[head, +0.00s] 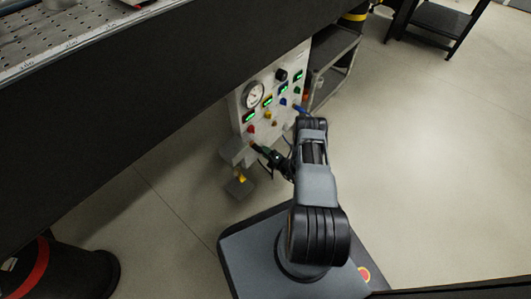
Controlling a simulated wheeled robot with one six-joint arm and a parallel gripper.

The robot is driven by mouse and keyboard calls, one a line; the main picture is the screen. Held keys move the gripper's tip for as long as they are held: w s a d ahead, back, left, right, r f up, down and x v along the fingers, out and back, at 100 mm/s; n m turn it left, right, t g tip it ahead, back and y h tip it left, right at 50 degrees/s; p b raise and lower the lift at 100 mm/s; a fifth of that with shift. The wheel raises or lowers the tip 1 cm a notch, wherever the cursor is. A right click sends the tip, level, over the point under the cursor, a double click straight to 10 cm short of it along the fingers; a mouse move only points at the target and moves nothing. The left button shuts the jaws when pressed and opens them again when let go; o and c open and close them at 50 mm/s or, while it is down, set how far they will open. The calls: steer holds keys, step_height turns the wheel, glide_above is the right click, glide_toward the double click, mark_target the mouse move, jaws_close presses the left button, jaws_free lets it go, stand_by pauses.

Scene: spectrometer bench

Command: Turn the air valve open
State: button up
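A light grey valve panel (243,104) stands upright under the bench edge. It carries a round gauge (254,95), a black knob (281,75), small green-lit displays (268,101) and several coloured knobs, among them a red one (251,129) and a blue one (283,102). Which of them is the air valve I cannot tell. My gripper (261,151) is at the panel's lower edge, just below the red knob. Its fingers are small and dark here, so I cannot tell whether they are open, shut or touching anything. My forearm may hide the panel's lower right part.
A dark bench (150,95) runs above and left of the panel. A grey cart (335,62) stands right behind the panel. A small block with a yellow part (240,186) is below the panel. A black bin with a red band (40,268) is lower left.

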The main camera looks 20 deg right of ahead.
stand_by(0.5)
steer(key=o, duration=0.9)
